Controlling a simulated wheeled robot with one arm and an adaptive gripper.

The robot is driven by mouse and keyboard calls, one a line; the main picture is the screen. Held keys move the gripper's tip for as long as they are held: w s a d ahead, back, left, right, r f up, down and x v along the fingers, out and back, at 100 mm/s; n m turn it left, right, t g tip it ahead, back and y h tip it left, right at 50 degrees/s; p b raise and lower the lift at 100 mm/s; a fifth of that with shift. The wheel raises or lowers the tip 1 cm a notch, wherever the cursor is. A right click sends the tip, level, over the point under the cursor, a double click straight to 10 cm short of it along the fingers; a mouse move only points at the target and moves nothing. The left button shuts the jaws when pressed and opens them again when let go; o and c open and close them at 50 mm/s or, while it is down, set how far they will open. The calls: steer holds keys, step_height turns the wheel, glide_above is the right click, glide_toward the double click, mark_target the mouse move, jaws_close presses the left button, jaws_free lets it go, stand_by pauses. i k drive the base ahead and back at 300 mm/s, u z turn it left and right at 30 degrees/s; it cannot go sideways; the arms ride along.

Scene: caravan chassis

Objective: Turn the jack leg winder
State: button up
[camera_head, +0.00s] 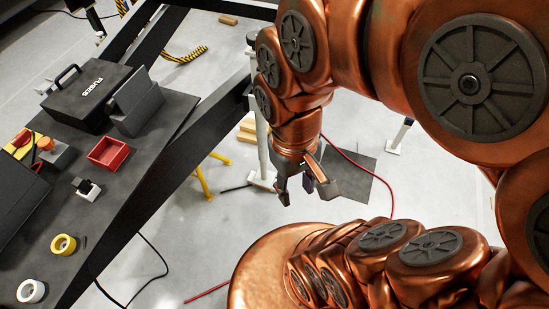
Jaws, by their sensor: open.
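A white upright post with a flat foot, which looks like a jack leg (261,140), stands beside the black chassis beam near the picture's middle. My arm covers part of its upper end, and I cannot make out a winder handle on it. My gripper (305,190) points down just right of the post's lower part in the picture. Its dark fingers are spread, with nothing between them. I cannot tell how far it is from the post in depth.
A dark bench at left holds a black FUSES case (90,92), a red tray (108,153) and tape rolls (63,244). Black chassis beams (165,180) run diagonally beside it. A yellow stand (207,174), wood blocks (247,130) and a red cable (372,172) are on the pale floor.

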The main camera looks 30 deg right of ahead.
mark_target(252, 37)
steer(key=z, duration=0.5)
steer(key=k, duration=0.9)
steer(key=u, duration=0.75)
